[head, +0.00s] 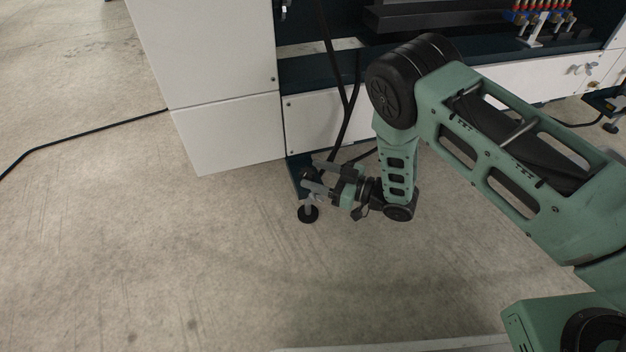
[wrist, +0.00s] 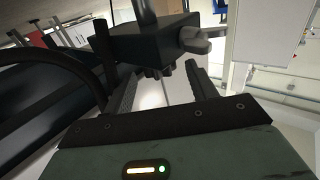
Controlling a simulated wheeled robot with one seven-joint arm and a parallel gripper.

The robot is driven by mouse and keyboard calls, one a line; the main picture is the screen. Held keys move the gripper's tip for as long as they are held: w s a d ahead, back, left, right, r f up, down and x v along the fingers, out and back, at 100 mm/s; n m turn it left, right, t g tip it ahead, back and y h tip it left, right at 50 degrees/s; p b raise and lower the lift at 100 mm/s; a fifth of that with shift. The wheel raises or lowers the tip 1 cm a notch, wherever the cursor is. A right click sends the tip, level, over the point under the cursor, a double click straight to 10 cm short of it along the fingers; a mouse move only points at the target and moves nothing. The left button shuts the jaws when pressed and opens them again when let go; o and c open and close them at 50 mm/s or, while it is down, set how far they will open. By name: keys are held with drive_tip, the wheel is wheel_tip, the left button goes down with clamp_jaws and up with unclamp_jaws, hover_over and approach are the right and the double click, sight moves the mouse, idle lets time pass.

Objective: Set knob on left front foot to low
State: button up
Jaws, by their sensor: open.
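The left front foot (head: 308,214) of the machine has a round black pad on a short light post, standing on the floor. My gripper (head: 312,177) is low beside the foot and covers much of its upper part in the head view. In the wrist view, a grey knob (wrist: 195,42) sits on the right side of a dark block (wrist: 150,40). My gripper's two fingers (wrist: 160,75) are apart, with nothing held between them. The block is just beyond the fingertips, and the knob is near the right fingertip. I cannot tell whether they touch. The knob is not clear in the head view.
The machine's white panels (head: 225,130) stand to the left of and behind the foot. Black cables (head: 345,120) hang close behind my gripper. Another black cable (head: 90,130) lies on the floor at left. The floor in front (head: 200,260) is clear.

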drive_tip(key=shift+x, duration=0.75)
drive_tip(key=c, duration=1)
drive_tip(key=shift+r+t, duration=0.1)
drive_tip(key=shift+t, duration=0.2)
